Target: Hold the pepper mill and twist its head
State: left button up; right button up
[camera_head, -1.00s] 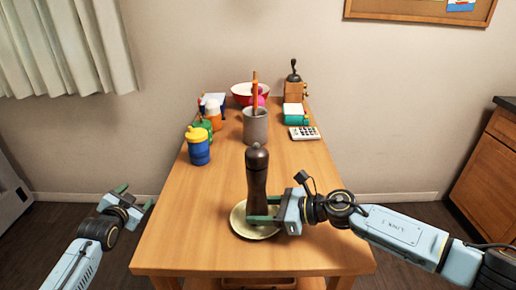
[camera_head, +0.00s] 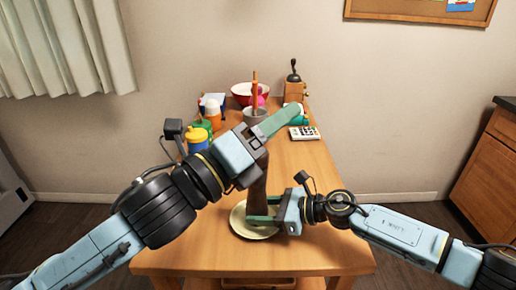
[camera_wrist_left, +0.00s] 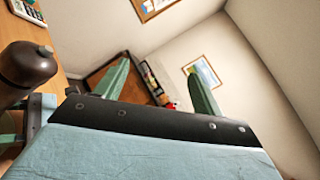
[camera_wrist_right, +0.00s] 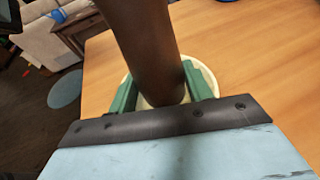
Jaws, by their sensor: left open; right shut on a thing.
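The dark brown pepper mill (camera_head: 258,187) stands upright over a cream plate (camera_head: 262,234) near the table's front. My right gripper (camera_head: 260,219) is shut around the mill's lower body; in the right wrist view its two green fingers (camera_wrist_right: 161,92) flank the mill (camera_wrist_right: 145,40). My left gripper (camera_head: 283,120) is open and empty, up at the height of the mill's head, and hides that head in the head view. In the left wrist view the rounded mill head (camera_wrist_left: 27,64) is at the left edge, outside the spread fingers (camera_wrist_left: 160,82).
Behind the mill are a grey mug (camera_head: 254,114), a red bowl (camera_head: 242,90), a wooden grinder (camera_head: 294,90), a white calculator (camera_head: 304,133) and a yellow-lidded blue cup (camera_head: 197,138), partly hidden by my left arm. The table's right side is clear.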

pick_arm(q)
jog(key=a+f+m+t+y, duration=0.2)
jog(key=a+f+t+y, duration=0.25)
jog(key=f+y, duration=0.75)
jog(key=shift+y, duration=0.3)
jog(key=w+d, duration=0.1)
jog(key=w, duration=0.3)
jog(key=w+d, duration=0.1)
jog(key=w, duration=0.7)
jog(key=shift+d+r, duration=0.3)
jog(key=shift+d, duration=0.1)
jog(key=c, duration=1)
